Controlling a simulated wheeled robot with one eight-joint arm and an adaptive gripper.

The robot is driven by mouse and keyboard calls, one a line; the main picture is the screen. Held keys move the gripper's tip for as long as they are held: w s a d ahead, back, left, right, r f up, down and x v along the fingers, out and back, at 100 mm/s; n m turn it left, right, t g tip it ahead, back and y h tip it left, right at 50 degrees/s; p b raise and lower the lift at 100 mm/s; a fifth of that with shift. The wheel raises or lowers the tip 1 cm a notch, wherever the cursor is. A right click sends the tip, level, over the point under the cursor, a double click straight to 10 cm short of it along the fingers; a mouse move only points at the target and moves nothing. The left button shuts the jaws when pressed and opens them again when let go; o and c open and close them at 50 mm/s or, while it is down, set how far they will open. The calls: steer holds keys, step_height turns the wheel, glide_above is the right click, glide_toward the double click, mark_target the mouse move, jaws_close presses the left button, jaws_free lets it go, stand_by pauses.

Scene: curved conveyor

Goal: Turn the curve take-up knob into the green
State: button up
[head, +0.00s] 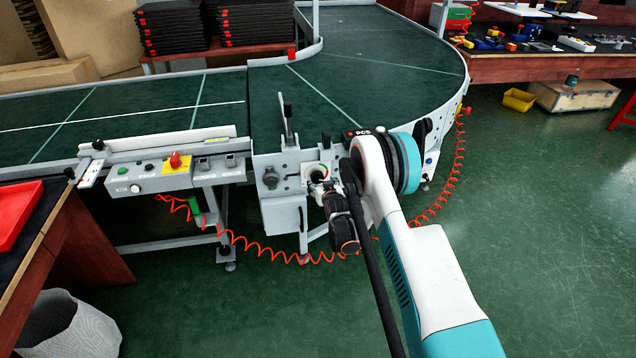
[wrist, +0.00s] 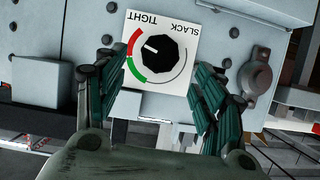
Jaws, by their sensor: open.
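The take-up knob (wrist: 158,50) is black and many-sided, on a white dial plate (wrist: 178,22) marked SLACK and TIGHT, upside down in the wrist view. Its white pointer line points up-left at the red arc; the green arc is just below the red, at the lower left. In the head view the dial plate (head: 311,168) is on the grey conveyor side, with the knob partly hidden by my gripper (head: 326,186). My gripper (wrist: 153,73) is open, its fingers spread left and right of the knob, apart from it.
A lever (head: 287,122) stands left of the dial and a round fitting (head: 270,178) sits on the panel. A control box (head: 150,180) with buttons is further left. A coiled orange hose (head: 270,250) hangs below.

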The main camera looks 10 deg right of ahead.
mark_target(318, 179)
steer(key=b+x, duration=0.2)
steer(key=x, duration=0.5)
steer(key=shift+w+f, duration=0.1)
steer(key=shift+w, duration=0.1)
steer(key=c, duration=1.1)
